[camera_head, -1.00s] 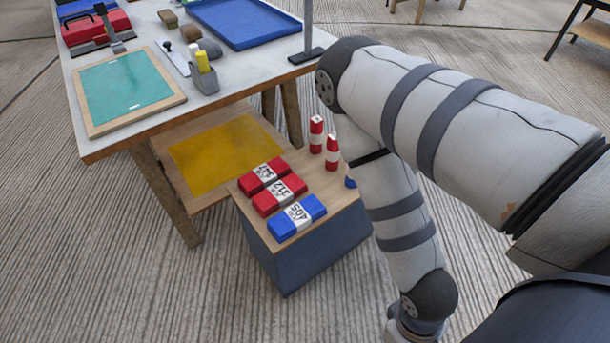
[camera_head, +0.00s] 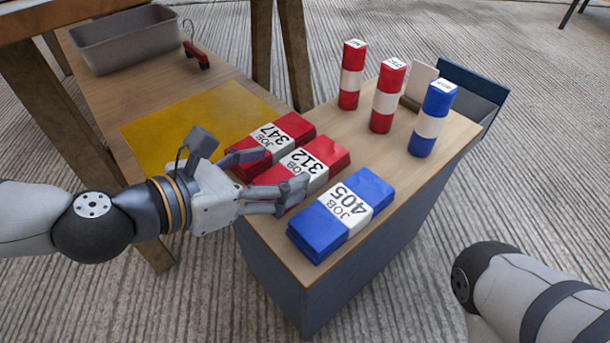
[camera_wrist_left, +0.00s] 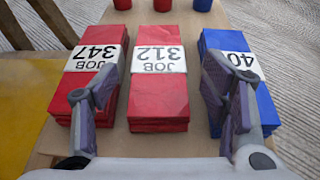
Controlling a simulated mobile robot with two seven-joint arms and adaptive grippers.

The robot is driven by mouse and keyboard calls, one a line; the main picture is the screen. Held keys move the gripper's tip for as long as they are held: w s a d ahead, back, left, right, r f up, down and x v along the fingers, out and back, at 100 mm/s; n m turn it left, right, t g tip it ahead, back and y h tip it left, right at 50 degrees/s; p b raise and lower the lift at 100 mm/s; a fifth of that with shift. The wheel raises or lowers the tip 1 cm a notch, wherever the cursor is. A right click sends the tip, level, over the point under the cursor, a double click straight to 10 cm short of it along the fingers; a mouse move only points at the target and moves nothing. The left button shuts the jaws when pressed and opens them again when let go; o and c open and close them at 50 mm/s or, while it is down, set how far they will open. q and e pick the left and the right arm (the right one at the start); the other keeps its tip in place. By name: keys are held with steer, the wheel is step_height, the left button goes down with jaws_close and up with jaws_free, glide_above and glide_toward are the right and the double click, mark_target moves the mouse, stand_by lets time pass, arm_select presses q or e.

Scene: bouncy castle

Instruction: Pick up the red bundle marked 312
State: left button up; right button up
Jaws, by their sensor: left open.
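The red bundle marked 312 (camera_head: 325,153) lies on the wooden top of a blue-grey cabinet, between the red bundle marked 347 (camera_head: 292,128) and the blue bundle marked 405 (camera_head: 368,190). It also shows in the left wrist view (camera_wrist_left: 158,95), straight ahead between my fingers. My left gripper (camera_head: 265,173) is open at the near end of bundle 312, one finger toward bundle 347 and the other toward bundle 405. In the head view the fingers hide part of bundles 347 and 312. I cannot tell whether they touch any bundle. My right gripper is out of view.
Two upright red rolls (camera_head: 388,97) (camera_head: 352,75) and an upright blue roll (camera_head: 432,120) stand farther along the cabinet top (camera_head: 335,118). A yellow mat (camera_head: 190,125) and a grey metal tray (camera_head: 125,42) lie on the shelf to the left, under the table.

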mark_target(300, 166)
arm_select(q)
steer(key=b+x, duration=0.1)
steer(key=x, duration=0.1)
steer(key=f+b+x, duration=0.1)
steer(key=x, duration=0.2)
steer(key=shift+w+f, duration=0.1)
steer(key=shift+w, duration=0.05)
steer(key=shift+w+d, duration=0.1)
steer(key=shift+d, duration=0.05)
steer(key=c, duration=1)
steer(key=shift+r, duration=0.25)
steer(key=shift+c, duration=0.2)
